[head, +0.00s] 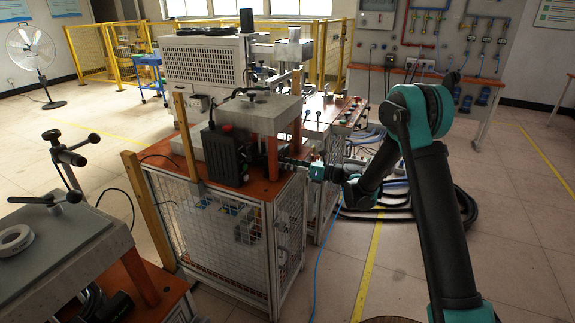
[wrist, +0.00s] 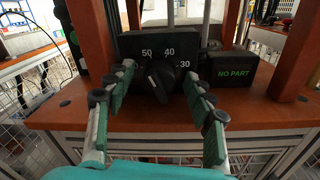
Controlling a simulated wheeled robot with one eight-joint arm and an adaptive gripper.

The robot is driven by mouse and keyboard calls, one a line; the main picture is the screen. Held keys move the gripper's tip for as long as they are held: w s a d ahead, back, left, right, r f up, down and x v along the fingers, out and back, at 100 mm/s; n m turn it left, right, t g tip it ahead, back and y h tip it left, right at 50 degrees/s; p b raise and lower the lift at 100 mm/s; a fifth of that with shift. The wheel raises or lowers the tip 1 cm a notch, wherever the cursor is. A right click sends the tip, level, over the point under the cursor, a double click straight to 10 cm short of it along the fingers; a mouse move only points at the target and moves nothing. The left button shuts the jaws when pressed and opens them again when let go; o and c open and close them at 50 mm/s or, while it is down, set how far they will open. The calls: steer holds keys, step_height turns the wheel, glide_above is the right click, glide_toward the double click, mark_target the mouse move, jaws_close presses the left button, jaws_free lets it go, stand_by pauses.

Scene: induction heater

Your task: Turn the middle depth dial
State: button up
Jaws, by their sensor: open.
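The depth dial (wrist: 157,84) is a black knob with a pale pointer line, on a black box marked 50, 40 and 30, seen in the wrist view. The line points up and slightly left, roughly between 50 and 40. My gripper (wrist: 158,76) is open, with one finger left and one right of the knob. A small gap seems to show on each side; I cannot tell for certain about contact. In the head view my gripper (head: 290,162) reaches the machine's right side, and the dial is hidden there.
A black box with "NO PART" (wrist: 233,70) stands right of the dial. Orange posts (wrist: 291,50) rise on both sides of the dial. The orange tabletop (wrist: 150,117) lies below my fingers. A black control box (head: 227,155) sits on the machine's front corner.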

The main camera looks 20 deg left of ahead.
steer(key=c, duration=1.2)
steer(key=shift+o, duration=0.2)
steer(key=shift+n, duration=0.3)
steer(key=n, duration=0.4)
steer(key=shift+s, duration=0.1)
steer(key=shift+n, duration=2.1)
steer(key=o, duration=1.2)
steer(key=shift+c, duration=0.2)
